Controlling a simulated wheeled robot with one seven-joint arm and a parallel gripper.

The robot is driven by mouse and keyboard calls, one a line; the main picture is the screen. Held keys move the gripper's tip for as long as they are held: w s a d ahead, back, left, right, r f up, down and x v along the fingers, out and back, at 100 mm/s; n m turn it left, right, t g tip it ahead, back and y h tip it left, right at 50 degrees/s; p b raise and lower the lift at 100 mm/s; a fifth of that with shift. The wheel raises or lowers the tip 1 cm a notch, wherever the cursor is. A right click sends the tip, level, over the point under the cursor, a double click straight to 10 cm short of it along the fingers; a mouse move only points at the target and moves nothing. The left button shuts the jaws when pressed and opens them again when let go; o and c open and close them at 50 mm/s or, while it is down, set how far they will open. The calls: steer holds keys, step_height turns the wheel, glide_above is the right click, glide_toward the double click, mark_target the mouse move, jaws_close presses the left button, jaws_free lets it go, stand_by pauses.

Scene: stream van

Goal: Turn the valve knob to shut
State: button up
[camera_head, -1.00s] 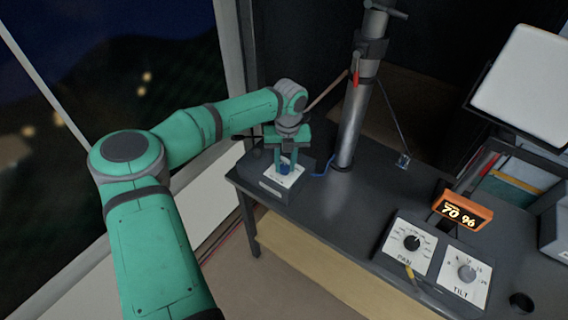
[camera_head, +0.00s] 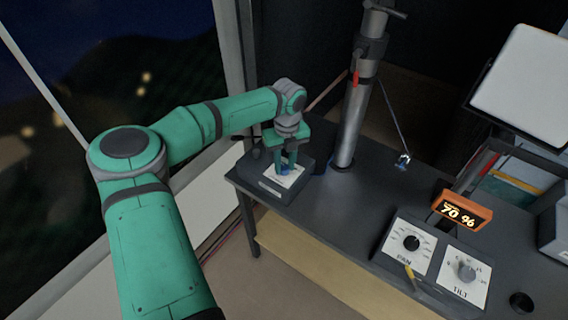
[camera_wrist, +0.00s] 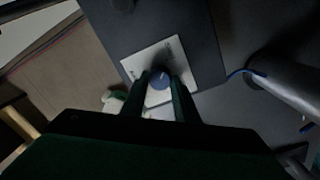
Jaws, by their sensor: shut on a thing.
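The plate sits on a dark box (camera_head: 299,188) at the near left end of the desk. My gripper (camera_head: 285,171) points down over the plate, and its fingers are shut on the knob. In the wrist view my gripper (camera_wrist: 160,88) has one finger on each side of the knob. In the head view the fingers hide most of the knob. The markings on the plate are too small to read.
A metal mast (camera_head: 351,125) with a red-handled lever stands right of the box. An orange display (camera_head: 462,212) reads 70 %. PAN (camera_head: 407,247) and TILT (camera_head: 465,274) dial panels and a white screen (camera_head: 524,84) are further right.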

mark_target(286, 167)
steer(key=o, duration=1.1)
steer(key=shift+c, duration=0.2)
steer(key=shift+w+r, duration=0.1)
steer(key=shift+r, duration=0.45)
step_height(286, 167, up, 10)
steer(key=shift+d+f, duration=0.15)
